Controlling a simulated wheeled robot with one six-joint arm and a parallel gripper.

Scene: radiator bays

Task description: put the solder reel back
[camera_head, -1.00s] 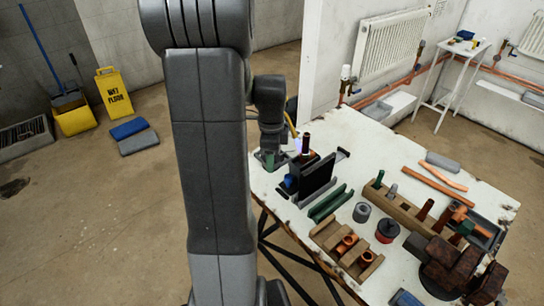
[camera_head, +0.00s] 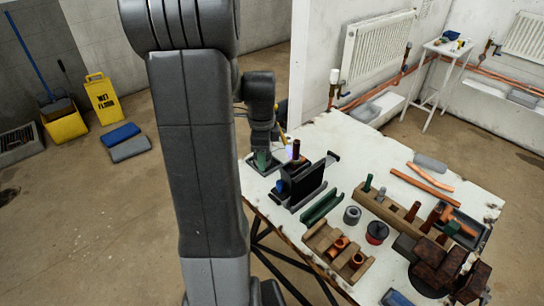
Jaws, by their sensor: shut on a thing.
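My gripper (camera_head: 262,148) is at the far left corner of the white worktable, pointing down and partly hidden by my own arm. It is shut on a small green thing (camera_head: 262,159) just above or in a dark shallow tray (camera_head: 269,168); I cannot tell whether they touch. Whether the green thing is the solder reel is too small to tell. A grey ring-shaped reel (camera_head: 352,214) and a red-and-black reel-like thing (camera_head: 377,232) stand on the table to the right, apart from my gripper.
A dark upright holder (camera_head: 305,185) stands just right of my gripper, beside a green trough (camera_head: 322,206). Bare tabletop (camera_head: 350,150) shows at the back.

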